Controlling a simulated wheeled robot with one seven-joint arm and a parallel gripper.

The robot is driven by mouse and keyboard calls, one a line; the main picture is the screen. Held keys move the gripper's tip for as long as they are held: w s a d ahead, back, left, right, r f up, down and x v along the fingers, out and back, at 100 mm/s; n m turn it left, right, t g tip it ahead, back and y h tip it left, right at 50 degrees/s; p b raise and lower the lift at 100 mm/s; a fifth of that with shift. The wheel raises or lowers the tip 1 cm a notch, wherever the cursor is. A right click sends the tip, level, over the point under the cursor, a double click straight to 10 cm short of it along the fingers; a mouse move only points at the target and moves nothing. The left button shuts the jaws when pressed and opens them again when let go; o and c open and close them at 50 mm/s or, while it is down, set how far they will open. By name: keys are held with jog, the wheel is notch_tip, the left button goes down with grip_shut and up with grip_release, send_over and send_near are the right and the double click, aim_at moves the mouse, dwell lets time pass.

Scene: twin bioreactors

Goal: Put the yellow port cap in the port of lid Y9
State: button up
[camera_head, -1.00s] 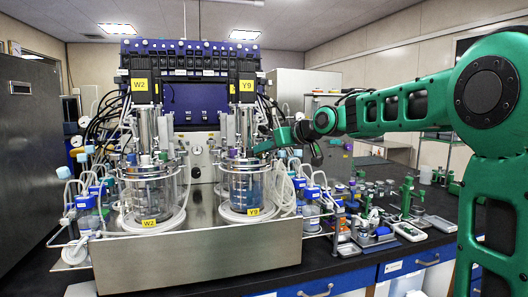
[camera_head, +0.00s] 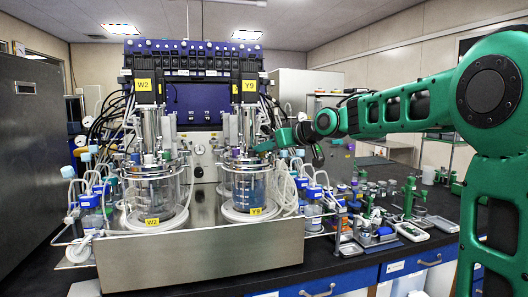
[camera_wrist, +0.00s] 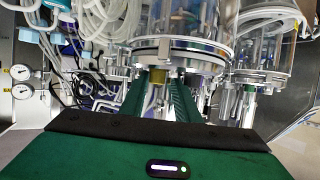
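Lid Y9 (camera_head: 243,160) is the metal top of the right glass vessel, which carries a yellow Y9 label (camera_head: 256,211). My gripper (camera_head: 262,147) is at the right side of this lid, just above it. In the wrist view, my two green fingers (camera_wrist: 158,82) reach to the rim of the lid (camera_wrist: 178,52).
Vessel W2 (camera_head: 152,190) stands to the left on the same steel base (camera_head: 200,258). Metal posts and hoses crowd both lids. Tubing and blue-capped bottles (camera_head: 313,192) stand right of Y9. Small tools and a green stand (camera_head: 408,195) occupy the bench at right.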

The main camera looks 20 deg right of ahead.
jog(key=shift+d+f, duration=0.5)
jog(key=shift+f, duration=0.4)
jog(key=shift+w+r, duration=0.1)
jog(key=shift+r, duration=0.1)
jog(key=r+v, duration=0.1)
jog(key=v, duration=1.1)
jog(key=shift+a+r, duration=0.3)
jog(key=shift+a, duration=0.05)
jog(key=s+d+f+m+g+h, duration=0.3)
jog(key=s+d+f, duration=0.3)
jog(key=f, duration=0.4)
jog(key=s+d+f+m+g+h, duration=0.2)
jog(key=s+d+f+m, duration=0.15)
jog(key=s+f, duration=0.5)
jog(key=s+d+f+m+g, duration=0.1)
jog(key=s+f+g, duration=0.1)
jog(key=s+f, duration=0.3)
jog(key=s+f+m+g, duration=0.2)
jog(key=s+f, duration=0.3)
jog(key=s, duration=0.7)
jog(key=s+d+f+m+g+h, duration=0.1)
jog(key=s+f+m+g, duration=0.1)
jog(key=s+f, duration=0.3)
jog(key=s+g, duration=0.1)
jog(key=s, duration=0.2)
jog(key=shift+s+d+f, duration=0.25)
jog(key=shift+d+f, duration=0.05)
jog(key=shift+f, duration=0.05)
